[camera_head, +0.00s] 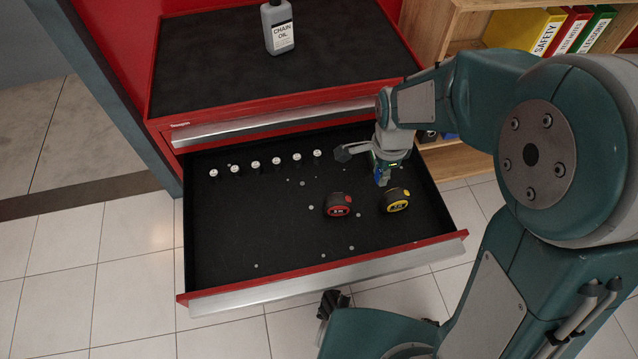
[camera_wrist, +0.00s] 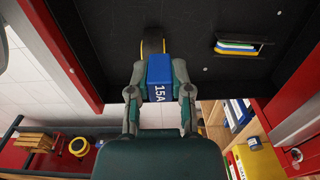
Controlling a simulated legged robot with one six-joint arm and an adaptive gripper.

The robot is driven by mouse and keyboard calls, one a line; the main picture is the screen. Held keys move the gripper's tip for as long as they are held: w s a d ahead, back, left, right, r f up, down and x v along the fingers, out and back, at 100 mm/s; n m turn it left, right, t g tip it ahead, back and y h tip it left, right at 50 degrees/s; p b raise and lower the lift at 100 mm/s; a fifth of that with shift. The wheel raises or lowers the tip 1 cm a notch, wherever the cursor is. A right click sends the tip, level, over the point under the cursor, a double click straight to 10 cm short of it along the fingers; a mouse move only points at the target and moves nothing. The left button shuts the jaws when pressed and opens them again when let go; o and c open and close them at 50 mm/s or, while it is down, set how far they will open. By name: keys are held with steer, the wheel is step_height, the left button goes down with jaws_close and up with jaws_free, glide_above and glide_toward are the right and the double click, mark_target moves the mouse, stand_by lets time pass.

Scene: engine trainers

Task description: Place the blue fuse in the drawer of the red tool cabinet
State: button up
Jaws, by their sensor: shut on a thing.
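The blue fuse (camera_wrist: 159,76), marked 15A, is held between the two fingers of my gripper (camera_wrist: 159,88) in the wrist view. In the head view my gripper (camera_head: 384,175) is over the right part of the open drawer (camera_head: 250,230), with a bit of blue at its tip. The red tool cabinet (camera_head: 158,75) has this drawer pulled out, with a black floor and a metal front edge. In the wrist view the dark drawer floor (camera_wrist: 110,40) lies beyond the fuse. I cannot tell the exact gap between fuse and floor.
A red tape measure (camera_head: 338,205) and a yellow one (camera_head: 396,200) lie in the drawer near my gripper. Several small white-topped pieces (camera_head: 255,165) stand in a row at the back. A chain oil bottle (camera_head: 278,28) stands on the cabinet. The drawer's front left is mostly clear.

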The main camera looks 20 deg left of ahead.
steer(key=w+a+f, duration=0.4)
steer(key=a, duration=0.3)
glide_above(335, 176)
step_height(335, 176, down, 5)
steer(key=shift+s+d+f, duration=0.1)
steer(key=shift+d, duration=0.05)
step_height(335, 176, down, 3)
steer(key=shift+f, duration=0.15)
steer(key=o, duration=0.8)
steer(key=shift+o, duration=0.2)
step_height(335, 176, up, 12)
